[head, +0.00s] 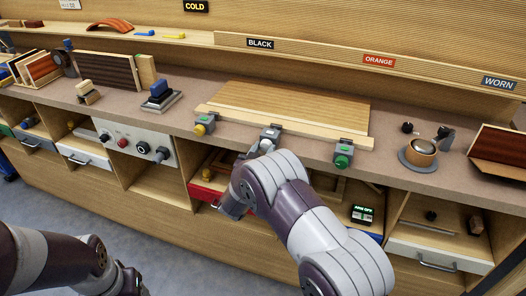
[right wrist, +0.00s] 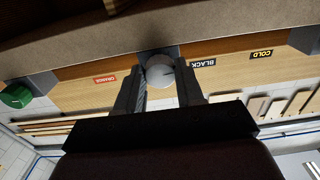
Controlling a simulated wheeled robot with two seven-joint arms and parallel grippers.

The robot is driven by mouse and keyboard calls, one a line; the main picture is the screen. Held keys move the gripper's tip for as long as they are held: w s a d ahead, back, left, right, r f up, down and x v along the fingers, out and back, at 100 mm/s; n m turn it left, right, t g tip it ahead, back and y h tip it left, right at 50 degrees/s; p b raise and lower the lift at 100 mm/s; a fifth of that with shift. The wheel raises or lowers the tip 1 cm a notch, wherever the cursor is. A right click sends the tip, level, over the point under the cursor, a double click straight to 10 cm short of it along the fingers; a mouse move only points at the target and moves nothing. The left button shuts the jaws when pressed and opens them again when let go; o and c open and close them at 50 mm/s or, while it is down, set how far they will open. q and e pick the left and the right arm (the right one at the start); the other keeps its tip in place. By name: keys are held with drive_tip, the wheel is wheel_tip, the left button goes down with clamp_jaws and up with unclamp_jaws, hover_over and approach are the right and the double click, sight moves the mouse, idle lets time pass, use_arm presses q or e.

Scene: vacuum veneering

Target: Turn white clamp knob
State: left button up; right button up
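The white clamp knob (right wrist: 160,71) sits between the two fingertips of my right gripper (right wrist: 161,80) in the right wrist view, a finger close against each side. A faint line shows on its face. In the head view the white knob (head: 266,146) is at the front of the grey middle clamp (head: 271,133), partly hidden by my right gripper (head: 250,172). A yellow knob (head: 200,130) is on the left clamp and a green knob (head: 341,161) on the right clamp. My left arm is low at the left; its fingers cannot be made out.
The clamps line the front of a wooden panel (head: 290,102) on the bench (head: 400,180). A control box (head: 133,143) hangs below at left. A round pot (head: 420,152) stands at right. Below the bench edge are open cubbies and a red drawer (head: 204,193).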

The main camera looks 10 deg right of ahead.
drive_tip(key=shift+f+m+b, duration=0.25)
drive_tip(key=shift+m+b, duration=0.15)
drive_tip(key=shift+b, duration=0.2)
drive_tip(key=shift+m+b, duration=0.3)
drive_tip(key=shift+m, duration=0.1)
drive_tip(key=shift+r, duration=0.25)
drive_tip(key=o, duration=1)
drive_tip(key=shift+o, duration=0.2)
drive_tip(key=v, duration=1.2)
drive_tip(key=shift+s+a, duration=0.25)
drive_tip(key=shift+s, duration=0.05)
